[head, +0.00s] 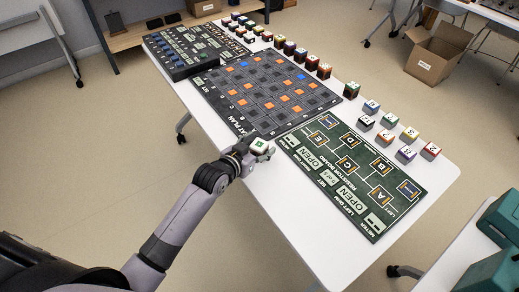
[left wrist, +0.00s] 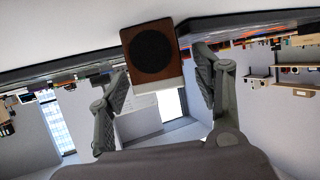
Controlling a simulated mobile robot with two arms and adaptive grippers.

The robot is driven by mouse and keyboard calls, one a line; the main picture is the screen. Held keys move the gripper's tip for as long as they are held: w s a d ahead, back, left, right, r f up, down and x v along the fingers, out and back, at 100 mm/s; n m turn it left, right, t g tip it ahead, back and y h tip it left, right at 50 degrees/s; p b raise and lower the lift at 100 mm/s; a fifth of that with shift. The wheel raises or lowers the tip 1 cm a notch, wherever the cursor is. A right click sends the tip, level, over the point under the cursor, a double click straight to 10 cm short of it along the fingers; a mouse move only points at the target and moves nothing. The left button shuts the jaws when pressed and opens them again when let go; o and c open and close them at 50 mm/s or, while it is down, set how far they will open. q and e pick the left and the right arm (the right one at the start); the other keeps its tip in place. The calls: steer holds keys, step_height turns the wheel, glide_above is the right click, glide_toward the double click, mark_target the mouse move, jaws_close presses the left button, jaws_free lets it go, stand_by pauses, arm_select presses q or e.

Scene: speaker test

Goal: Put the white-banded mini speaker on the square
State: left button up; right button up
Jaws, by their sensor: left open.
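The white-banded mini speaker (left wrist: 152,52) is a brown box with a round dark grille and a white band along one edge in the left wrist view. The dark board (head: 238,120) bears many squares; which one is meant I cannot tell. My right gripper is not in view.
The white table (head: 300,232) also holds a green circuit board (head: 375,222), a dark switch panel (head: 182,58), several small coloured blocks (head: 430,150) and a row of dark blocks (head: 324,71). A cardboard box (head: 434,55) is on the floor behind.

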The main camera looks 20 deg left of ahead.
arm_select(q)
steer(key=shift+w+d+f, duration=0.1)
steer(key=shift+w+f, duration=0.1)
steer(key=shift+w, duration=0.1)
steer(key=c, duration=1.2)
steer(key=shift+r, duration=0.1)
steer(key=shift+c, duration=1.1)
